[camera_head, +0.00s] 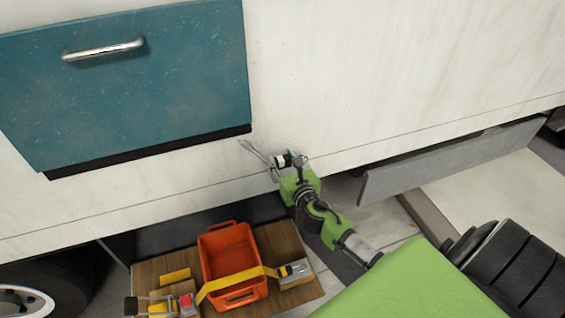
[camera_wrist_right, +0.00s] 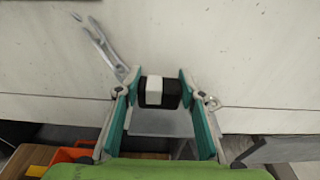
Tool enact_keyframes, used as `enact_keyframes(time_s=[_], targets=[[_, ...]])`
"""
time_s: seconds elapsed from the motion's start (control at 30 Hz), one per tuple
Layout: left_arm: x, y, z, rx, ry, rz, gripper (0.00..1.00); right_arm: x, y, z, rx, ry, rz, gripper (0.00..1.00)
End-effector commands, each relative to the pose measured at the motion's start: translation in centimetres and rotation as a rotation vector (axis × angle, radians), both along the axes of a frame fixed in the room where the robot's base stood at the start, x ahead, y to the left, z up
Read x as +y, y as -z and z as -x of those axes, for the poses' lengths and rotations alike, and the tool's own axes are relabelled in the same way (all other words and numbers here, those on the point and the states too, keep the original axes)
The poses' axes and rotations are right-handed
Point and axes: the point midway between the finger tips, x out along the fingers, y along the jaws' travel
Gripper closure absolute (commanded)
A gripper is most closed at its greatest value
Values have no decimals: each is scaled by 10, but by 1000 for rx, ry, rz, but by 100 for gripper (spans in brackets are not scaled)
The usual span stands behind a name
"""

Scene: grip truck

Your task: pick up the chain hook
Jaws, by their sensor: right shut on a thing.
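The chain hook (camera_wrist_right: 98,42) appears as a silver pronged piece rising to the upper left in the right wrist view. A black piece with a white band (camera_wrist_right: 156,92) sits between the finger pads and seems to be part of it. A small ring shows at the right. My right gripper (camera_wrist_right: 158,95) is shut on it, one teal pad on each side. In the head view the hook's prongs (camera_head: 254,150) point up and left from my right gripper (camera_head: 281,165), in front of the white truck side. My left gripper is not in view.
A teal drawer front (camera_head: 125,85) with a metal handle is on the white truck body (camera_head: 400,70). Below, a wooden board (camera_head: 283,240) holds an orange crate (camera_head: 228,246), a yellow strap (camera_head: 240,279) and tools. A grey panel (camera_head: 450,160) juts out at the right.

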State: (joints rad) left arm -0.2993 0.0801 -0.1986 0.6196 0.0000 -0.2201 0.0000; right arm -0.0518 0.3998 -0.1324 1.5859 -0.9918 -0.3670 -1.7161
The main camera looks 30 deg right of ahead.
Motion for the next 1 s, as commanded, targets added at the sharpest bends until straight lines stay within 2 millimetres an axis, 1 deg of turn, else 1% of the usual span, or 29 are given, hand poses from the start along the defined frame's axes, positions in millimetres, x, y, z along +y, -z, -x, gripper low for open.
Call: enact_keyframes(time_s=[0.03, 0.1, 0.2, 0.3, 0.33, 0.5, 0.63, 0.8, 1.0], targets=[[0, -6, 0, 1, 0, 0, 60, 4, -14, 4, -2, -4, 3, 87], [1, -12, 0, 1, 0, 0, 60, 12, -28, 13, -2, -6, 3, 87], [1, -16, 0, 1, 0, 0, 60, 25, -50, 28, -3, -6, 2, 87], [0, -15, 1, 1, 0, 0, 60, 38, -68, 43, -2, -6, 0, 87], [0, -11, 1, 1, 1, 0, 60, 44, -68, 50, 0, -6, -2, 87], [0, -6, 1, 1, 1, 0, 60, 69, -84, 78, -1, -4, -3, 87], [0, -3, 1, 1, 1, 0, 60, 81, -94, 94, -1, -2, -2, 87], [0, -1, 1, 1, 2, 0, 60, 90, -101, 104, -1, -1, -1, 87], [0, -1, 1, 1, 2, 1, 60, 92, -103, 106, -1, 0, -1, 87]])
